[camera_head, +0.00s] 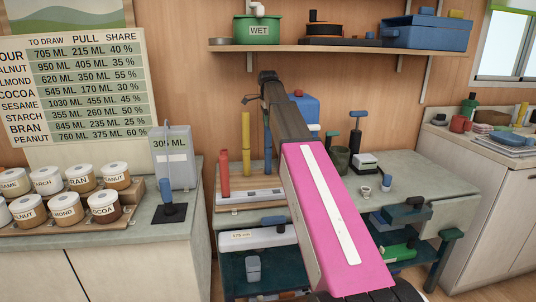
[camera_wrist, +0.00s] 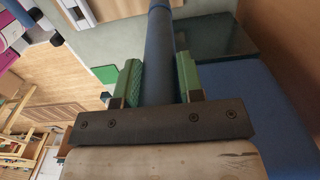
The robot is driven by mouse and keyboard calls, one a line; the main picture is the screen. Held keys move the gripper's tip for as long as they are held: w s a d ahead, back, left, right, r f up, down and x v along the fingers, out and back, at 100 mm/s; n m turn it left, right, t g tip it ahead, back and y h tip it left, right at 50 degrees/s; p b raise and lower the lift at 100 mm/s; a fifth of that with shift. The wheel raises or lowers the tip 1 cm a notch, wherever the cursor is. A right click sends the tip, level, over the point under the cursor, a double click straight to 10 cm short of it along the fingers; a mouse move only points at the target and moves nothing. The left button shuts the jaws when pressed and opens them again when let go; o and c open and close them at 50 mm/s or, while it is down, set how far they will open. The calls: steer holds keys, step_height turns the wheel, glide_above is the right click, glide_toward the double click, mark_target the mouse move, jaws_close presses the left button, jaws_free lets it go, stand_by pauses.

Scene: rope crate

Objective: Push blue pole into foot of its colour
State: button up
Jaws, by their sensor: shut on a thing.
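The blue pole (camera_wrist: 161,50) runs between the two green-padded fingers of my gripper (camera_wrist: 155,85) in the wrist view. My gripper is shut on it, and the pole's far end reaches the top edge of that view. In the head view my pink arm hides the gripper. A slim blue upright (camera_head: 268,153) shows just left of the arm there; I cannot tell if it is the held pole. A red pole (camera_head: 223,174) and a yellow pole (camera_head: 246,144) stand upright on a pale board (camera_head: 238,199). I cannot make out a blue foot.
A blue box (camera_head: 305,107) stands partly behind my arm. A dark cup (camera_head: 341,160) and a blue-handled tool (camera_head: 355,128) are on the bench to the right. Jars (camera_head: 104,207) and a scale-like grey container (camera_head: 174,158) fill the left counter. A loaded shelf (camera_head: 340,48) runs above.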

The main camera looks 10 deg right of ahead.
steer(key=shift+f, duration=0.15)
steer(key=o, duration=1.1)
steer(key=shift+c, duration=0.9)
step_height(320, 180, up, 7)
steer(key=shift+f, duration=0.1)
steer(key=shift+r, duration=0.35)
